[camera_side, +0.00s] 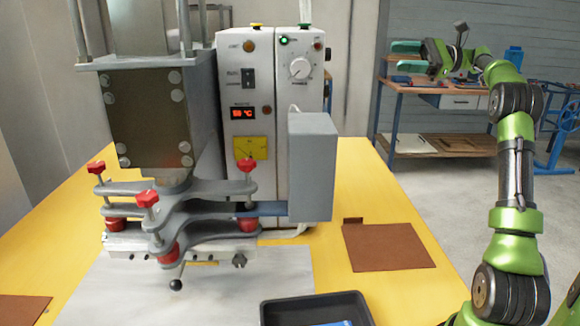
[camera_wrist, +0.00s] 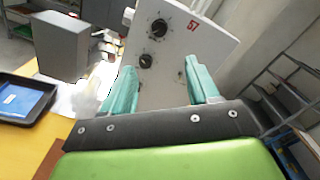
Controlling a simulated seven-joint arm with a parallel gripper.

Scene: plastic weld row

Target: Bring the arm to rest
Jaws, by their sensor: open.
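My gripper (camera_side: 406,57) is raised at the upper right of the side view, clear of the yellow table and well to the right of the welding machine. Its two teal fingers point left and stand apart with nothing between them. In the wrist view my gripper (camera_wrist: 160,68) also shows open and empty. A white control cabinet (camera_wrist: 172,40) with black knobs and the number 57 stands beyond the fingers there. My green and dark grey arm rises along the right side of the side view.
The welding machine (camera_side: 150,115) with red-knobbed clamps stands on the yellow table (camera_side: 350,170). A black tray (camera_side: 290,312) holding something blue is at the front edge. A brown mat (camera_side: 388,247) lies right of the machine. A workbench (camera_side: 440,88) stands behind my gripper.

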